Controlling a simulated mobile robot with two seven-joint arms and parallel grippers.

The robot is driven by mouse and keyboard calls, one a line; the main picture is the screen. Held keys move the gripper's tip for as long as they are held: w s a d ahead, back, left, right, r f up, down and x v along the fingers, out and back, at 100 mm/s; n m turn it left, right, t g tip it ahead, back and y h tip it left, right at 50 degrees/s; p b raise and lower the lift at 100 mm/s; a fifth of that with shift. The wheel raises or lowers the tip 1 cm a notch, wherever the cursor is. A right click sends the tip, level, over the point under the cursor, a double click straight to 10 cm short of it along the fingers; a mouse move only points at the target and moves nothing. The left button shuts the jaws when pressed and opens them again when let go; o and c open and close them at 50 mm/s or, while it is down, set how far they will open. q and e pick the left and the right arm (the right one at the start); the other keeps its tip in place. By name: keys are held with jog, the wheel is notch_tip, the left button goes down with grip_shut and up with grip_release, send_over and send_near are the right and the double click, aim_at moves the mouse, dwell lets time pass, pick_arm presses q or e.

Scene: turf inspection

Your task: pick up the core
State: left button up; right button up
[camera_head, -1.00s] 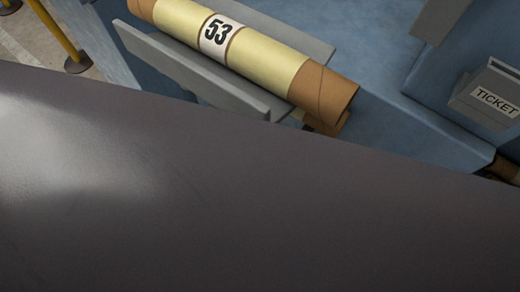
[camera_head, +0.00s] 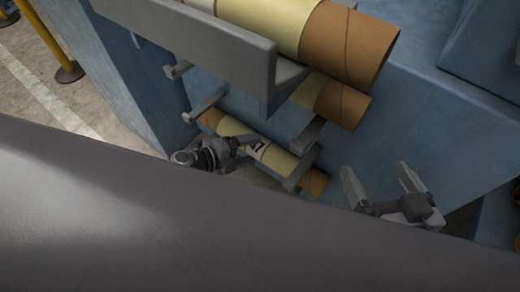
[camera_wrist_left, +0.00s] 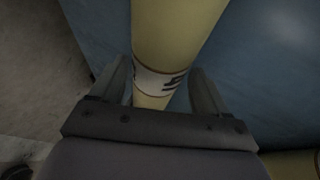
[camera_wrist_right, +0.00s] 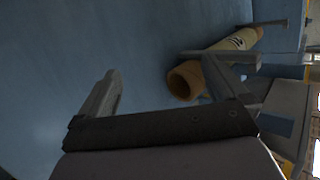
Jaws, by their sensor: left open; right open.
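A yellow core (camera_head: 285,160) with brown ends and a white number band lies low on grey pegs against the blue side, in the head view. My left gripper (camera_head: 256,146) is open at its band. In the left wrist view the core (camera_wrist_left: 170,28) runs between the two open fingers (camera_wrist_left: 157,72), with the band close to them; contact cannot be told. My right gripper (camera_head: 380,182) is open and empty, to the right of the core's brown end. In the right wrist view a core (camera_wrist_right: 188,80) shows beyond the right finger of my open right gripper (camera_wrist_right: 160,72).
A larger core (camera_head: 345,45) lies in a grey cradle (camera_head: 190,40) at the top, above the low core. Another core's brown end (camera_head: 342,103) shows beneath it. A yellow post (camera_head: 68,70) stands on the concrete floor at left. The blue surface near my right gripper is clear.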

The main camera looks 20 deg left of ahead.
pick_arm(q)
jog(key=shift+b+x, duration=0.3)
jog(key=shift+x, duration=0.85)
jog(key=shift+s, duration=0.1)
jog(key=c, duration=1)
jog(key=shift+a+r, duration=0.1)
jog(key=shift+r, duration=0.1)
